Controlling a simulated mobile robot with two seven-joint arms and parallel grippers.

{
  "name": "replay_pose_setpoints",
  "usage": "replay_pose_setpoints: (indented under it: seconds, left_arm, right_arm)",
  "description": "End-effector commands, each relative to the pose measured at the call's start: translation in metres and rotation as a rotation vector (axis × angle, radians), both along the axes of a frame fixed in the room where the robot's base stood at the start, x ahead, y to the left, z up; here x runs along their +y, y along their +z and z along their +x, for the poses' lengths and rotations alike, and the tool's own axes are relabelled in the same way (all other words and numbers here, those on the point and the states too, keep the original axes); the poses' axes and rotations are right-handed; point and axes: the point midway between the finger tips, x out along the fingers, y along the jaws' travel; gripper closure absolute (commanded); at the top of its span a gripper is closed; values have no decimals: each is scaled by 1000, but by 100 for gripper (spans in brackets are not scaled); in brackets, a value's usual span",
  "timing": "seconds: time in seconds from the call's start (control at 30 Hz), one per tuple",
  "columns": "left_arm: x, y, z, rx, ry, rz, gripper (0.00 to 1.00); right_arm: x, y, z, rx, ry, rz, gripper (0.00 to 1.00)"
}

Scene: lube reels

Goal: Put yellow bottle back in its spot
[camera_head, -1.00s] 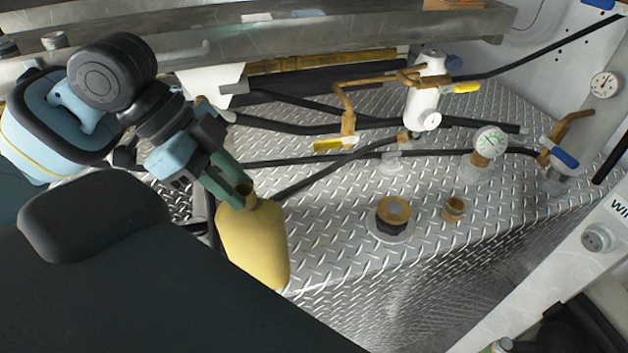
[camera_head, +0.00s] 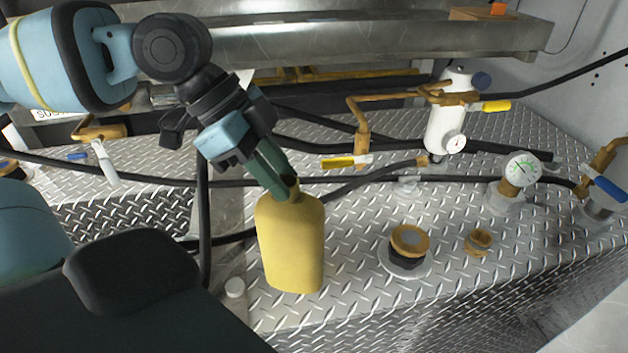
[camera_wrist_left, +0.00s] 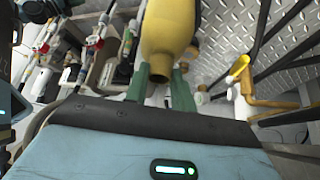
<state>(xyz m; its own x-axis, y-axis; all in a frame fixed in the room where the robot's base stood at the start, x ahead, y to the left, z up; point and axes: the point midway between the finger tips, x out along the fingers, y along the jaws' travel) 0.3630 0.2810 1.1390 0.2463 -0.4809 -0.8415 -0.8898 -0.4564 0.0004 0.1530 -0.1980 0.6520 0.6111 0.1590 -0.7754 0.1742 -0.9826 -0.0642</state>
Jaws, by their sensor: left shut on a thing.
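The yellow bottle (camera_head: 291,245) hangs nearly upright in the head view, in front of the diamond-plate surface. My left gripper (camera_head: 286,187) comes down from the upper left and its green fingers are shut on the bottle's neck. In the left wrist view the bottle (camera_wrist_left: 168,28) sits between the green fingertips (camera_wrist_left: 163,73). I cannot tell whether the bottle's base touches the plate. The bottle's spot cannot be made out. My right gripper is not in view.
A black-and-brass cap (camera_head: 408,246) and a small brass fitting (camera_head: 479,241) stand on the plate right of the bottle. A steel beam (camera_head: 350,42) runs across the back.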

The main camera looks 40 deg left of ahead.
Motion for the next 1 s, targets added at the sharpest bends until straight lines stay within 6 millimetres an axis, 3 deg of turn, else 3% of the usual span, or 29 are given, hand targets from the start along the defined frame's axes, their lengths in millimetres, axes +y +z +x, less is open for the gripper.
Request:
replay_pose_setpoints:
  seconds: [0.33,0.77,1.0]
  left_arm:
    - [-8,-4,43,-1,1,-1,100]
    - [-10,-4,55,-2,0,0,100]
    - [-10,-22,56,-4,0,-3,100]
  right_arm:
    - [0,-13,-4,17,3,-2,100]
    - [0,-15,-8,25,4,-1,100]
    - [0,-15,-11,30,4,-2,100]
